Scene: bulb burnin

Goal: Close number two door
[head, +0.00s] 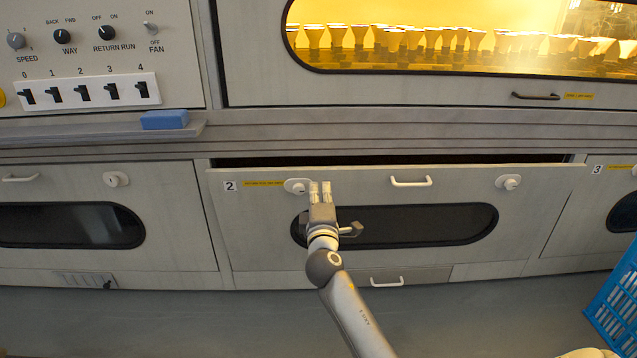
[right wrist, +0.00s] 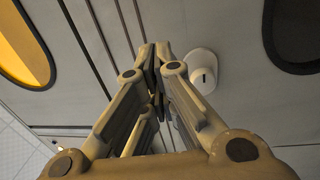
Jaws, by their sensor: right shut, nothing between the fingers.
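The number two door (head: 255,225) is a wide grey panel with a dark oval window (head: 430,224) and a number 2 label (head: 230,186). Its top edge leans out from the cabinet, leaving a dark gap (head: 390,160) above it. It has a white handle (head: 411,181) at its upper middle, a left latch knob (head: 297,186) and a right latch knob (head: 508,182). My right gripper (head: 320,184) is shut and empty, just right of the left knob. In the right wrist view its fingertips (right wrist: 157,50) are beside the knob (right wrist: 203,70); I cannot tell whether they touch the door.
A ledge (head: 390,132) runs above the doors, with a blue block (head: 164,120) on its left part. A small drawer handle (head: 386,281) is below the door. A blue crate (head: 614,302) stands at the lower right. Neighbouring doors flank door two.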

